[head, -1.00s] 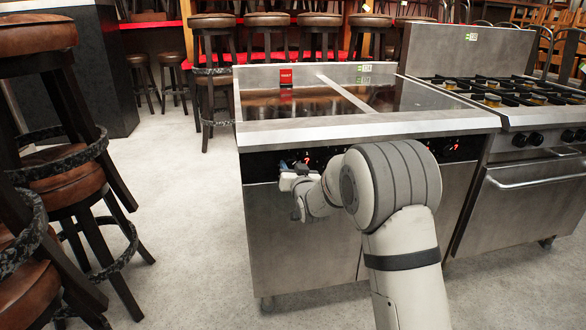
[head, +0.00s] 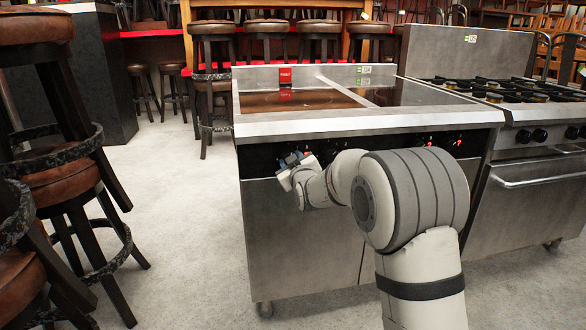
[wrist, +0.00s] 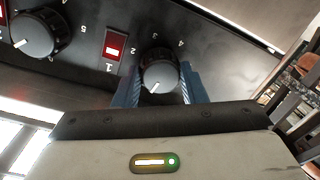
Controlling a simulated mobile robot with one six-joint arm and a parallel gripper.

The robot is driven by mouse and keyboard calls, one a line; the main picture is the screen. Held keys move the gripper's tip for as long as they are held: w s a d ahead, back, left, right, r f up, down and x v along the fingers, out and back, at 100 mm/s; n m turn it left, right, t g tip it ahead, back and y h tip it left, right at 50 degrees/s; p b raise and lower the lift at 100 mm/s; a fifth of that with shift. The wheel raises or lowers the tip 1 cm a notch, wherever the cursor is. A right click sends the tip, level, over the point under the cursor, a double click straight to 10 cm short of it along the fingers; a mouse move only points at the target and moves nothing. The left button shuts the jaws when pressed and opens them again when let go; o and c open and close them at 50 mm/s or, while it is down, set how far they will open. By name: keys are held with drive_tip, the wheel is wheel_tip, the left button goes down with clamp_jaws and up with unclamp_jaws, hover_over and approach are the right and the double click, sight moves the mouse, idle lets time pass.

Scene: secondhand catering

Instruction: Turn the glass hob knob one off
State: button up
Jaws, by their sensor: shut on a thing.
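The glass hob (head: 300,122) is a steel unit with a dark glass top and a black control strip along its front. In the wrist view a black round knob (wrist: 159,72) with a white pointer line sits between the two blue fingers of my gripper (wrist: 160,85). The fingers are closed on the knob's sides. The pointer aims toward the lower left of the picture. A red indicator (wrist: 115,46) beside the knob is lit. In the head view my gripper (head: 290,160) is at the left part of the control strip, and the knob is hidden there.
A second black knob (wrist: 40,32) lies to the left on the same panel. A gas range (head: 530,110) stands right of the hob. Stacked bar stools (head: 60,150) stand at the left, with clear floor (head: 190,200) between. More stools stand behind the hob.

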drive_tip(key=shift+n+b, duration=0.6)
drive_tip(key=shift+n, duration=0.4)
drive_tip(key=shift+r, duration=0.15)
drive_tip(key=o, duration=1)
drive_tip(key=p+v, duration=0.1)
drive_tip(key=v, duration=0.6)
drive_tip(key=shift+s, duration=0.35)
drive_tip(key=shift+d, duration=0.1)
